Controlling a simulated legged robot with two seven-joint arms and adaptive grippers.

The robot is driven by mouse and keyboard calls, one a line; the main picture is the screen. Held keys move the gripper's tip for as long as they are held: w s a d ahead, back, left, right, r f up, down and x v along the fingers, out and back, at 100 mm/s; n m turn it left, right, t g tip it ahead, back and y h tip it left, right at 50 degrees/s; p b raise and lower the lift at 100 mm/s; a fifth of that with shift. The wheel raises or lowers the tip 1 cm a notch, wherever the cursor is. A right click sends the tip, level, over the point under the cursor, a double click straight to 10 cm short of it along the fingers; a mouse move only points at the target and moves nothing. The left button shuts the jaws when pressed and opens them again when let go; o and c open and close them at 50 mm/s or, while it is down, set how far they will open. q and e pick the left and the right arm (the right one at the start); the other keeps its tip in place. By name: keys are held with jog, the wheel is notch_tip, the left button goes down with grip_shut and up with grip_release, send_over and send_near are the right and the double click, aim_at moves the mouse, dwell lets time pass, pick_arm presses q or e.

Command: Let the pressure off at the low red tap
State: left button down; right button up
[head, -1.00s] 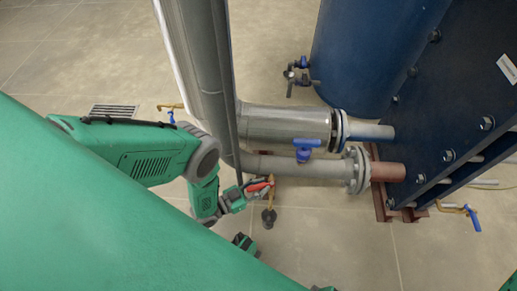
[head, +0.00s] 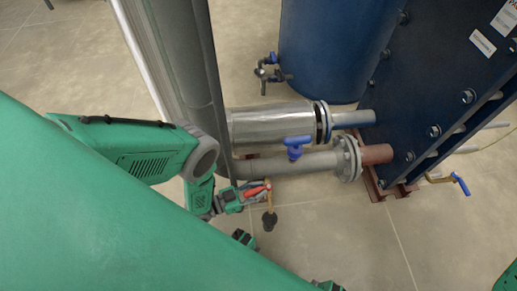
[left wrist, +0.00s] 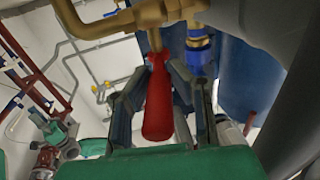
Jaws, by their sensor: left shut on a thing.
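The low red tap has a red lever handle (head: 256,190) on a brass fitting, below the grey pipe in the head view. In the left wrist view the red lever (left wrist: 159,100) stands lengthwise between the fingers, with a brass body (left wrist: 150,14) above it. My left gripper (head: 246,194) is at this lever and shut on it; its fingers lie on both sides of it in the left wrist view (left wrist: 160,105). A dark outlet piece (head: 269,221) shows just below the tap.
A blue-handled valve (head: 296,146) sits on the grey pipe above the tap. A thick vertical pipe (head: 185,70) stands close to my left arm. The dark blue plate frame (head: 430,85) is at right. Tiled floor (head: 330,235) is open at lower right.

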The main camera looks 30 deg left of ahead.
pick_arm(q)
jog(key=shift+s+f, duration=0.1)
jog(key=shift+s, duration=0.1)
jog(key=c, duration=1.4)
grip_release()
jog(key=shift+a, duration=0.1)
jog(key=shift+w+a, duration=0.15)
jog(key=shift+s+a, duration=0.25)
jog(key=shift+s, duration=0.25)
jog(key=v, duration=1.1)
jog(key=shift+w, duration=0.1)
